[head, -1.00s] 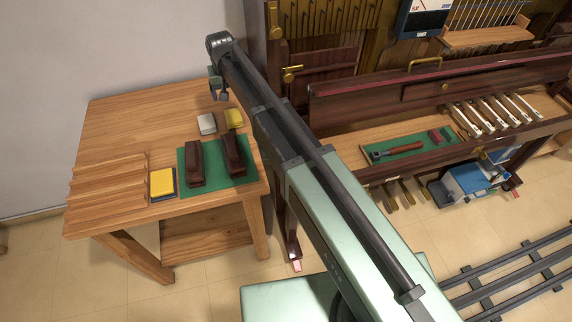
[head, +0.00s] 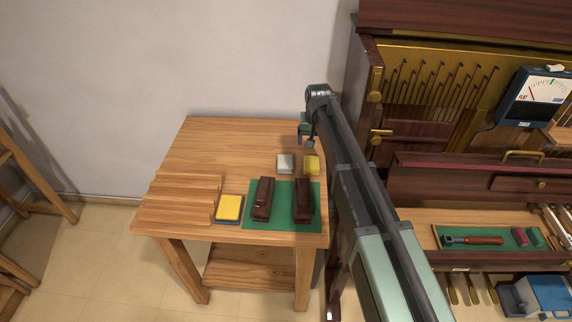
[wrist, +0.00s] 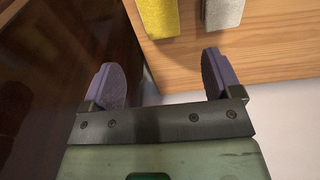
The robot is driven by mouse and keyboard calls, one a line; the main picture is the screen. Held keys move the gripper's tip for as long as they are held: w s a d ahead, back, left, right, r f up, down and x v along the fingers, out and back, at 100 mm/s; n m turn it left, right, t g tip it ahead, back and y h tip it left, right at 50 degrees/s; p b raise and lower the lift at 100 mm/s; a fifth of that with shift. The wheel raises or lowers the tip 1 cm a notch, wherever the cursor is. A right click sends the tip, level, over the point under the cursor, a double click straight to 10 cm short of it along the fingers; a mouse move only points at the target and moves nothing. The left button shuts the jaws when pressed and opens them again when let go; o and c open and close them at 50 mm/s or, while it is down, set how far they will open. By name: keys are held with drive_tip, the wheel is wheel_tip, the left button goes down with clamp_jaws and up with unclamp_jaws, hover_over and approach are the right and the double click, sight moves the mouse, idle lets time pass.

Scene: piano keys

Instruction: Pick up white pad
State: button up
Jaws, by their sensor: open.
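The white pad (head: 285,164) is a small pale grey-white block lying flat on the wooden table (head: 215,140), left of a yellow pad (head: 311,165). In the wrist view the white pad (wrist: 222,12) is cut by the top edge, beyond the right finger, with the yellow pad (wrist: 160,16) to its left. My gripper (head: 307,138) is near the table's back right in the head view, apart from the pad. In the wrist view my gripper (wrist: 162,78) has its two purple-grey fingers spread with nothing between them.
Two dark brown blocks (head: 264,198) stand on a green mat (head: 283,216) in front of the pads. Another yellow pad (head: 229,206) on a dark base lies left of the mat. The piano cabinet (head: 420,185) stands to the right. The table's back left is clear.

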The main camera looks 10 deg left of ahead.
drive_tip(key=shift+o, duration=0.5)
drive_tip(key=g+b, duration=0.1)
drive_tip(key=b, duration=0.1)
approach(285, 161)
drive_tip(key=shift+w+f+n, duration=0.1)
drive_tip(key=shift+w+n, duration=0.2)
wheel_tip(285, 161, down, 11)
drive_tip(key=b, duration=1)
drive_tip(key=shift+s+a+r+b, duration=0.1)
drive_tip(key=shift+r+b, duration=0.1)
drive_tip(key=shift+b, duration=0.15)
drive_tip(key=shift+r, duration=0.25)
drive_tip(key=c, duration=1)
